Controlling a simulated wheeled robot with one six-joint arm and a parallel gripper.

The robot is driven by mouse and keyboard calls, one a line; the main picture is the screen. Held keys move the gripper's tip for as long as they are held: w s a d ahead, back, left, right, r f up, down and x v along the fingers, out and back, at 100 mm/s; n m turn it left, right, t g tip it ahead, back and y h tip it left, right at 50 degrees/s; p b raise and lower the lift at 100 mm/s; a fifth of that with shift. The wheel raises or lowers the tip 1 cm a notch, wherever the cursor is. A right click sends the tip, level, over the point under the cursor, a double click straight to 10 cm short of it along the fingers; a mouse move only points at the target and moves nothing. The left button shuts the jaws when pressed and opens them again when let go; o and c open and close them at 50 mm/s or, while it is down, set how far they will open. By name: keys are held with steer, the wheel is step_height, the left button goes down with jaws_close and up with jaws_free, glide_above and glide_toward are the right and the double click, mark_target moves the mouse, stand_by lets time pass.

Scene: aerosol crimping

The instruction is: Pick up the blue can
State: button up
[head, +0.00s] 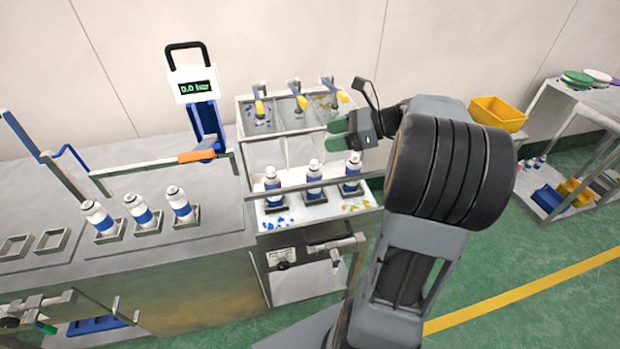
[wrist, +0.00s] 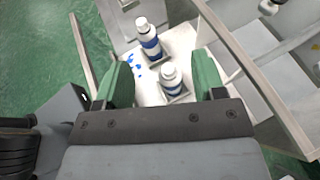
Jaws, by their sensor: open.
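Three white cans with blue bands stand upright in the crimping station, the left can (head: 273,186), the middle can (head: 314,175) and the right can (head: 352,172). My gripper (head: 338,134), with green fingers, is above and behind the right can. In the wrist view my gripper (wrist: 162,68) is open and empty. One can (wrist: 170,78) shows between the fingers, below them; another can (wrist: 148,38) stands beyond it. I cannot match these two with the head view for certain.
A scale display (head: 193,85) is at left. A yellow bin (head: 497,113) sits at right. Green floor (head: 540,250) is clear there.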

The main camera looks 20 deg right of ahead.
glide_toward(317, 161)
steer(key=x, duration=0.5)
steer(key=shift+x, duration=3.85)
steer(key=shift+s, duration=0.1)
steer(key=shift+c, duration=0.4)
jaws_close()
